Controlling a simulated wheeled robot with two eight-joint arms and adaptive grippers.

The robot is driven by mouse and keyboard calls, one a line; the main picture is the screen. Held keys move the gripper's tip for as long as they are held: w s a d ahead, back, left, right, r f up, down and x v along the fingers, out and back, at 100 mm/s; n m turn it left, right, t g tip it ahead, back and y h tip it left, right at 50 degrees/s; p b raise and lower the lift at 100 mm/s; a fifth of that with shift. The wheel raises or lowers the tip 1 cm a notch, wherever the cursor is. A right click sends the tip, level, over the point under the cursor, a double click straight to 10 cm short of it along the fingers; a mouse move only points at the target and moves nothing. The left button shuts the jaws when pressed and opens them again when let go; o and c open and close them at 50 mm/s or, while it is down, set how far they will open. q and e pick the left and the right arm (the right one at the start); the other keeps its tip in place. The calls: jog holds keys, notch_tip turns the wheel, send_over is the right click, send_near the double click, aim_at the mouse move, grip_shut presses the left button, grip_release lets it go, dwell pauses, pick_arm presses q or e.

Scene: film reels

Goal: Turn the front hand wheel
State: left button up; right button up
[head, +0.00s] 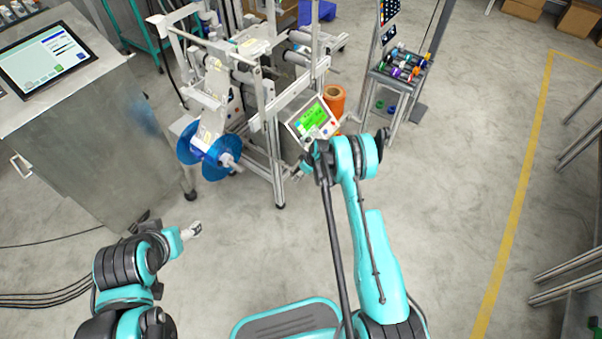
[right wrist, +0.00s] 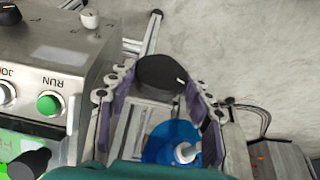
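The black hand wheel (right wrist: 160,74), a round knob with a small white mark, shows in the right wrist view at the machine's front. My right gripper (right wrist: 160,82) has its fingers spread on either side of it; whether the pads touch it is unclear. In the head view my right gripper (head: 303,166) is small beside the control panel (head: 314,118) with the green screen, and the hand wheel cannot be made out there. My left gripper (head: 192,230) hangs over bare floor at the lower left, away from the machine; its finger opening is too small to judge.
The panel box (right wrist: 60,62) with its green RUN button stands close left of my right gripper. A blue reel (head: 208,152) sits on the machine's left side. A grey cabinet (head: 80,125) stands at the left.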

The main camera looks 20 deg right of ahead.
jog(key=shift+o, duration=0.2)
jog(key=shift+s+a+n+t+h, duration=0.2)
jog(key=shift+a+n+t+h, duration=0.1)
jog(key=shift+t+h, duration=0.45)
jog(key=shift+s+f+n+t+h, duration=0.15)
jog(key=shift+n+t+h, duration=0.15)
jog(key=shift+t+h, duration=0.75)
jog(key=o, duration=1.1)
notch_tip(320, 180, up, 10)
